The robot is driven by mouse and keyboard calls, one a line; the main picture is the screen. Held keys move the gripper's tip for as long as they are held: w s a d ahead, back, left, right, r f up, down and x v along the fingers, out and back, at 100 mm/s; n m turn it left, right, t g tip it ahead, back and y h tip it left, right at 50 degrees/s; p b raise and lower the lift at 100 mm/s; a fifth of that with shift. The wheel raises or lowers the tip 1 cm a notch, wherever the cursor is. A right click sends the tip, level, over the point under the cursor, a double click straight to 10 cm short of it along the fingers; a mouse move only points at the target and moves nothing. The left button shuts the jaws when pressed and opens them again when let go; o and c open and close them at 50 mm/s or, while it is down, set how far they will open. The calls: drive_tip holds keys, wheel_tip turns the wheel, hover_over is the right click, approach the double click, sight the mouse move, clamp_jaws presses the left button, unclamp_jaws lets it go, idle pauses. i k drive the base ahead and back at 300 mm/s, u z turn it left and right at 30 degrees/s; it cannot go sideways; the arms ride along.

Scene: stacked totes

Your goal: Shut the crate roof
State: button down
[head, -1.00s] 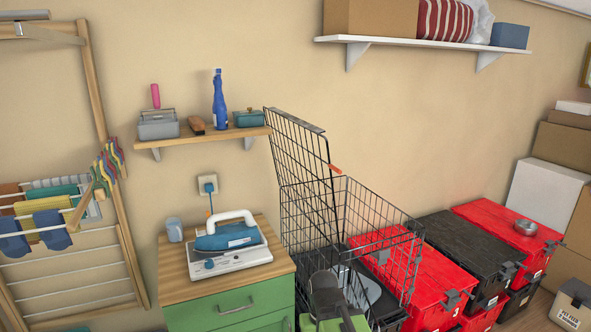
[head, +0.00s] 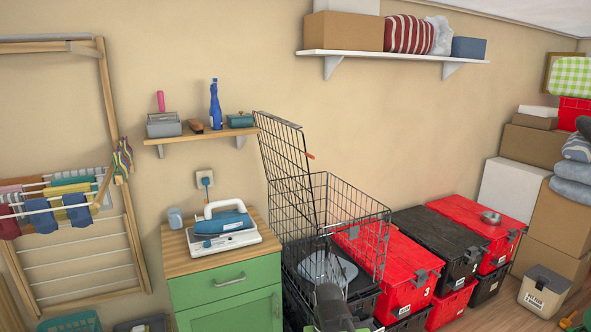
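The black wire crate (head: 388,232) stands in the lower middle of the head view, beside the green cabinet. Its wire roof (head: 283,150) is open and stands up steeply at the crate's left side, leaning slightly left. A small orange-red tip (head: 310,156) sticks out at the roof's right edge. A grey round thing (head: 345,270) shows through the wires inside the crate. The dark end of my arm, with my gripper (head: 328,292), rises from the bottom edge in front of the crate, well below the roof.
Red and black totes (head: 405,285) are stacked to the crate's right. The green cabinet (head: 225,292) holds an iron (head: 222,222) and a mug. A small wall shelf (head: 205,135) with bottles and boxes is close to the roof's left; a long white shelf (head: 400,56) hangs higher right.

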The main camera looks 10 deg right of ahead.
sight(297, 127)
drive_tip(key=u, duration=0.2)
drive_tip(key=i, duration=0.7)
drive_tip(key=u, duration=0.75)
drive_tip(key=i, duration=0.75)
drive_tip(key=u, duration=0.9)
drive_tip(key=k, duration=0.75)
drive_tip(key=z, duration=0.4)
drive_tip(key=i, duration=0.2)
drive_tip(key=u, duration=0.25)
